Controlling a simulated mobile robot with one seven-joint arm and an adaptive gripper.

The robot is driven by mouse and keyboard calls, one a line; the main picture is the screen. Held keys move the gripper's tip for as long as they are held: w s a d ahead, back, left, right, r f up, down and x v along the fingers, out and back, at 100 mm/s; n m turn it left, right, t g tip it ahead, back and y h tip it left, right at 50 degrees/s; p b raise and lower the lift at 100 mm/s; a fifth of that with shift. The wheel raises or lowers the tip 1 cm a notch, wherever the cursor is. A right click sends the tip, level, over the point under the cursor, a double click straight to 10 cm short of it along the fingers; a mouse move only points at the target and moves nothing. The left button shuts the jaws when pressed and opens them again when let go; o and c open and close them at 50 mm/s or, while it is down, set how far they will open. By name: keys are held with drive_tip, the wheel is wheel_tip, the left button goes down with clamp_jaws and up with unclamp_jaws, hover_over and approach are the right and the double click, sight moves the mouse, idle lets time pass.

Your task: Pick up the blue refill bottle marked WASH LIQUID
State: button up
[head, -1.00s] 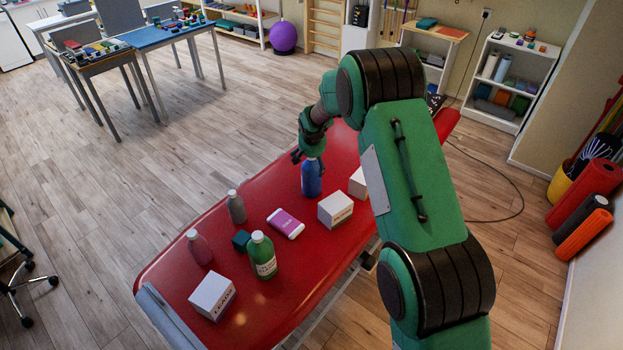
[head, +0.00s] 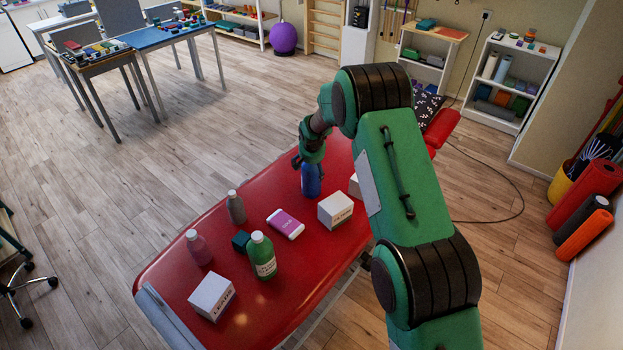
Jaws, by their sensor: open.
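The blue bottle (head: 311,181) stands upright on the red treatment table (head: 190,297), towards its far part. Its label cannot be read from here, and its top is hidden by my gripper. My gripper (head: 305,163) is open and points down at the bottle's upper end. Its fingers are small and dark in this view, and I cannot tell whether they touch the bottle.
A white box (head: 335,210) stands right of the blue bottle, another partly behind my arm.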

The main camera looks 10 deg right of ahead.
drive_tip(key=shift+b+x, duration=0.3)
drive_tip(key=shift+x, duration=2.1)
drive_tip(key=shift+d, duration=0.15)
drive_tip(key=c, duration=1.7)
drive_tip(key=shift+w+r, duration=0.1)
drive_tip(key=shift+w, duration=0.05)
drive_tip(key=shift+c, duration=1.1)
drive_tip(key=shift+r, duration=0.15)
drive_tip(key=shift+r+p, duration=0.6)
drive_tip(key=shift+r, duration=4.3)
